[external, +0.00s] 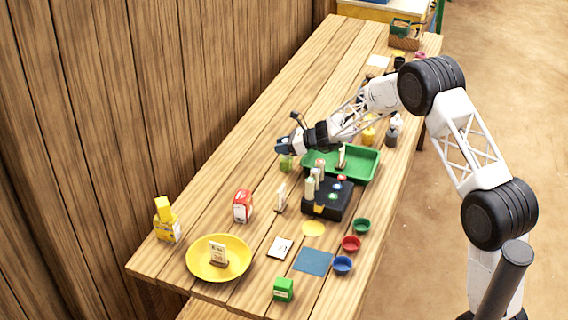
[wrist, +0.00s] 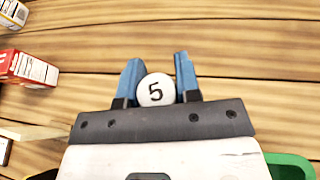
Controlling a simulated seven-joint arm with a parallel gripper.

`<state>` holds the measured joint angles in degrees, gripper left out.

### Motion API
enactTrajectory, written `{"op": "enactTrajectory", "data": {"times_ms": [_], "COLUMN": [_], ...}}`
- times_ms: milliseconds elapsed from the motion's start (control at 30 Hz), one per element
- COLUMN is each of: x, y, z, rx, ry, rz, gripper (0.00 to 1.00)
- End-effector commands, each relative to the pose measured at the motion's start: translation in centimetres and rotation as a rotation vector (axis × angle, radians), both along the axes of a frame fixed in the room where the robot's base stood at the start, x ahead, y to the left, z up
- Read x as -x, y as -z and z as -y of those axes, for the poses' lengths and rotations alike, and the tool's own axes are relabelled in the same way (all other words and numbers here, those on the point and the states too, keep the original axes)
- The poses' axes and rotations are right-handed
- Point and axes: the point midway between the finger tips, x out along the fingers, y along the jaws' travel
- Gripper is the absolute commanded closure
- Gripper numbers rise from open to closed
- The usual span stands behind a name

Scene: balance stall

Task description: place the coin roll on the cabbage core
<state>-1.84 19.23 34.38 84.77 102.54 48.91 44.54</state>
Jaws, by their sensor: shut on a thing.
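My gripper (external: 283,147) is over the table's left-middle part, beside the green tray. In the wrist view its two blue fingers (wrist: 158,72) are shut on a white round end marked 5 (wrist: 155,90), which looks like the end of the coin roll. The rest of that roll is hidden from the wrist camera. A small light green thing (external: 286,163) shows right below my gripper in the external view. It may be the cabbage core, but it is too small to be sure, and I cannot tell whether the roll touches it.
The green tray (external: 367,165) lies right of my gripper. A black device (external: 322,212) with upright cream pieces stands in front of it. A red-and-white carton (external: 242,206), yellow bowl (external: 240,262), yellow bottle (external: 167,222) and small cups stand nearer. Bare planks lie left of my gripper.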

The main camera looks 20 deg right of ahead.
Motion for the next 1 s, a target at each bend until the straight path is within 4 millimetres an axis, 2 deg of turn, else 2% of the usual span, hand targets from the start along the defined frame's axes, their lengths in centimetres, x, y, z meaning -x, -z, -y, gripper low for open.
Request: {"op": "enactTrajectory", "data": {"times_ms": [133, 600, 633, 700, 800, 1000], "x": [0.0, 0.0, 0.0, 0.0, 0.0, 0.0], "y": [1.1, 1.5, 1.5, 1.5, 1.5, 1.5], "z": [0.0, 0.0, 0.0, 0.0, 0.0, 0.0], "rx": [-0.001, 0.000, 0.000, 0.000, -0.001, 0.000], "ry": [0.000, 0.001, 0.001, 0.001, 0.000, 0.001], "rz": [0.000, 0.000, 0.000, 0.000, -0.001, 0.000], "gripper": [1.00, 1.00, 0.66, 0.55, 0.44, 0.44]}}
